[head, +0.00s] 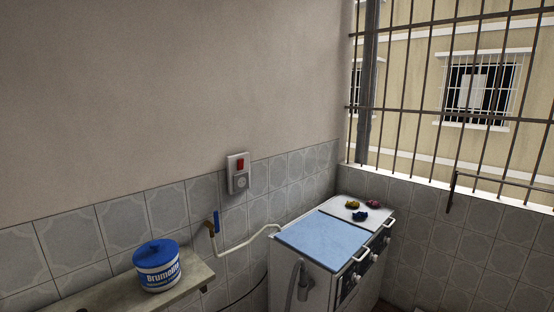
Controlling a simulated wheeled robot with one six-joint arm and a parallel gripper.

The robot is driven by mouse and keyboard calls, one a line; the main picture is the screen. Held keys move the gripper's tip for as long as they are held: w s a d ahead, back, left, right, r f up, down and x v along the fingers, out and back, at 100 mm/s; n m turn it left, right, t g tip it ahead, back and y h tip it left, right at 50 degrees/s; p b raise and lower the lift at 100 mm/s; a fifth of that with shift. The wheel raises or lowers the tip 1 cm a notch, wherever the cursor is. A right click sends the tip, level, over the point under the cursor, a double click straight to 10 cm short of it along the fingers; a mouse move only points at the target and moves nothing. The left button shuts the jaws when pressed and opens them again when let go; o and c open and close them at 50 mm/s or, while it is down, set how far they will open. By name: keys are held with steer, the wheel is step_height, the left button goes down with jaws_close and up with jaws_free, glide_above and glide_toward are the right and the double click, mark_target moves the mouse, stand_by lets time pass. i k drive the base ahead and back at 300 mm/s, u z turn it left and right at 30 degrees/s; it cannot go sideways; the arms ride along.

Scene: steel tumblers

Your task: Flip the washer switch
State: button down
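A light grey wall plate (238,173) is fixed at the top edge of the tiled band, left of the window corner. It carries a red rocker switch (240,164) in its upper half and a round socket (241,183) below. I cannot tell which way the rocker is tipped. The washer (322,240), a white machine with a blue lid and dark knobs on its front, stands in the corner to the right of and below the switch. My gripper does not show in the head view.
A shelf (198,277) at lower left holds a blue and white tub (157,265). A tap with a blue handle (216,222) juts from the wall below the switch, with a pale hose (245,243). Small coloured items (360,215) lie on the washer. Window bars (450,107) are at right.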

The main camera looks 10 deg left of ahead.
mark_target(240, 162)
steer(key=z, duration=0.05)
steer(key=i, duration=0.9)
steer(key=u, duration=0.9)
steer(key=i, duration=0.7)
steer(key=u, duration=0.7)
